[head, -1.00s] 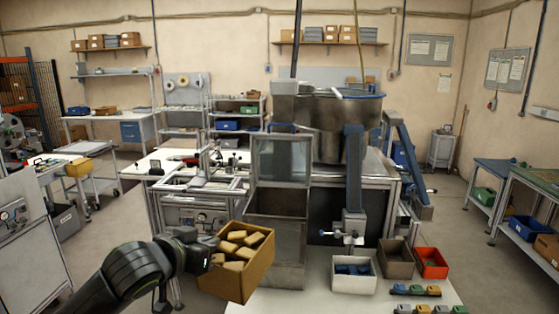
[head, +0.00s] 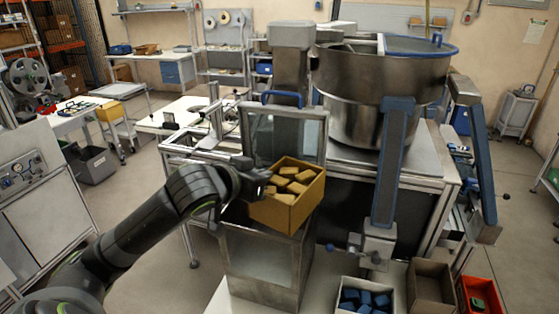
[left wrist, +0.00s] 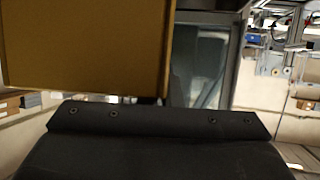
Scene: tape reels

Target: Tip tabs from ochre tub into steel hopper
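The ochre tub (head: 284,214) holds several tan tabs (head: 288,181) and looks roughly upright. My left gripper (head: 262,180) is shut on the tub's left side and holds it in the air. Its fingertips are hard to make out. In the left wrist view, the tub's wall (left wrist: 85,45) fills the upper left beyond the black gripper body (left wrist: 155,125). The steel hopper (head: 262,262) stands below the tub, with a framed clear panel behind its mouth. The tub overlaps the mouth in the picture and hides much of it. My right gripper is not in view.
A large steel bowl (head: 365,100) with a blue rim stands behind on a bench. A blue chute (head: 392,165) comes down right of the tub. A grey bin of blue parts (head: 362,300), a brown bin (head: 432,290) and a red bin (head: 480,296) stand at the lower right.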

